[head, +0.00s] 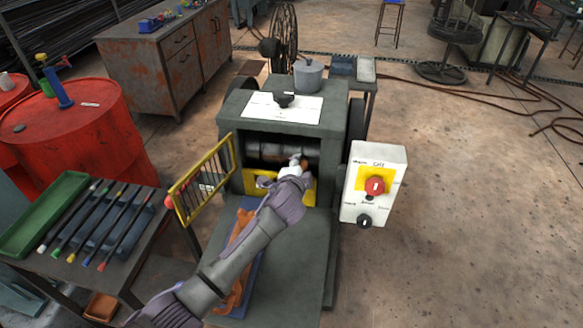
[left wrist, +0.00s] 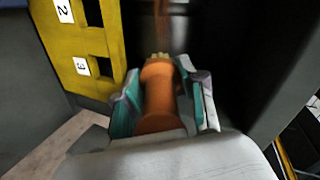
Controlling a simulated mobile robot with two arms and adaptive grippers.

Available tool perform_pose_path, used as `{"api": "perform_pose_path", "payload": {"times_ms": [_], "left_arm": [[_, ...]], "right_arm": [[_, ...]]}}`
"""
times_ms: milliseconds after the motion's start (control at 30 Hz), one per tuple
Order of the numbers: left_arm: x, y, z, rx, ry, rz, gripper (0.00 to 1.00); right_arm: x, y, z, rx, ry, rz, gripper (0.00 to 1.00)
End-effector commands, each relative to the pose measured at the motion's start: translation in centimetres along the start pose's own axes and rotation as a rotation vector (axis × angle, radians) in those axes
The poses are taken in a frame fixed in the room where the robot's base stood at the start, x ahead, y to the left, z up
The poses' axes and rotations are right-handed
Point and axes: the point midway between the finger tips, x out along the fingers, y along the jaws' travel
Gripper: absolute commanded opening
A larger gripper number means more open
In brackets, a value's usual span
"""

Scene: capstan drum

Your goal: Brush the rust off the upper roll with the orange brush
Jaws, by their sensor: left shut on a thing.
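The machine's opening shows a grey metal roll (head: 268,150), partly in shadow. I take it for the upper roll; I cannot tell the lower one apart. My left gripper (head: 302,165) reaches into the right side of the opening. In the left wrist view, the left gripper (left wrist: 162,100) is shut on the orange brush (left wrist: 160,105), with its pale bristles pointing away from me. A brown, rust-like streak (left wrist: 162,18) shows on a dark surface beyond the bristles. Whether the bristles touch it I cannot tell. The right gripper is out of view.
A yellow barred guard (head: 203,180) stands swung out at the opening's left. A yellow numbered panel (left wrist: 82,45) lies close to the left gripper. A white control box (head: 374,185) with a red button is at the right. A side table (head: 150,230) holds a green tray and several rods.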

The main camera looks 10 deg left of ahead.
Motion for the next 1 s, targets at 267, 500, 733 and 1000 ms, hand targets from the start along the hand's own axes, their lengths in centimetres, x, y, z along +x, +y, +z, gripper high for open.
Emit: {"api": "perform_pose_path", "payload": {"times_ms": [267,500,733,1000], "left_arm": [[-0.1,-0.3,0.5,0.000,-0.001,-0.001,0.06],[-0.1,-1.0,2.4,0.000,-0.001,0.000,0.06],[0.0,-1.4,3.8,0.000,0.000,-0.001,0.06],[0.0,-1.9,5.2,0.002,-0.003,0.000,0.06]], "right_arm": [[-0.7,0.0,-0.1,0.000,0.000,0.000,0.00],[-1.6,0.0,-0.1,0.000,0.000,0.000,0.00],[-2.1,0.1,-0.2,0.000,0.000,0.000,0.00],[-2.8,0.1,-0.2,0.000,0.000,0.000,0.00]]}}
